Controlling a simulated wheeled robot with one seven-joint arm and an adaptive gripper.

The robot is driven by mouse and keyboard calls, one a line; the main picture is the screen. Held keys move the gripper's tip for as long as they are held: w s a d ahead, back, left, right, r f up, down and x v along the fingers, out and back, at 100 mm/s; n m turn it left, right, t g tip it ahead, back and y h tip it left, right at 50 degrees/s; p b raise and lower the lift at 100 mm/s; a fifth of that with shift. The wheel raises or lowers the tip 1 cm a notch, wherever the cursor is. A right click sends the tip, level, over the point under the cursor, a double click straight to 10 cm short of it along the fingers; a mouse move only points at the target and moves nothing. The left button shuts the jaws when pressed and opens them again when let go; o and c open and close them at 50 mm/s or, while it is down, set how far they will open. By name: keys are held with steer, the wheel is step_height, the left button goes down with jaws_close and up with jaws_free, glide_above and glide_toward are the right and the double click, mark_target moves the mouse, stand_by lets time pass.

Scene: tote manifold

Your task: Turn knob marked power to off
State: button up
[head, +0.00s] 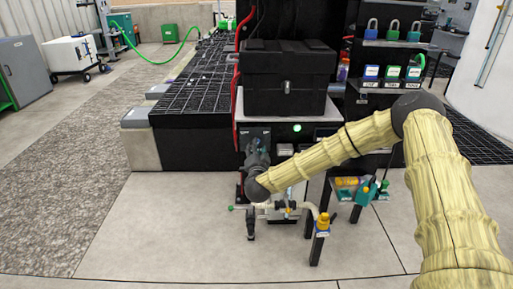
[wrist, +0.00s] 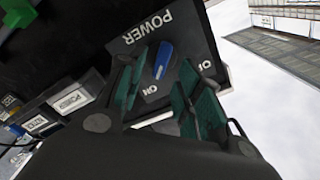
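The knob marked POWER is a blue bar-shaped handle (wrist: 163,60) on a dark panel (wrist: 190,25), in the wrist view. White lettering POWER is above it, with ON at its lower left and a second label, likely OFF, at its right. The bar's lower end lies near the ON label. My gripper (wrist: 160,98) is open, its green-padded fingers on either side of the knob in the picture, with a gap visible. I cannot tell whether a finger touches it. In the head view my gripper (head: 257,142) is in front of the panel and hides the knob.
A lit green lamp (head: 297,128) is right of my gripper. A black case (head: 287,80) sits above the panel. Below are pipes with a yellow-topped valve (head: 323,220). More labelled parts (wrist: 70,101) are left in the wrist view.

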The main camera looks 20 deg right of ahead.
steer(key=shift+x, duration=1.45)
jaws_close()
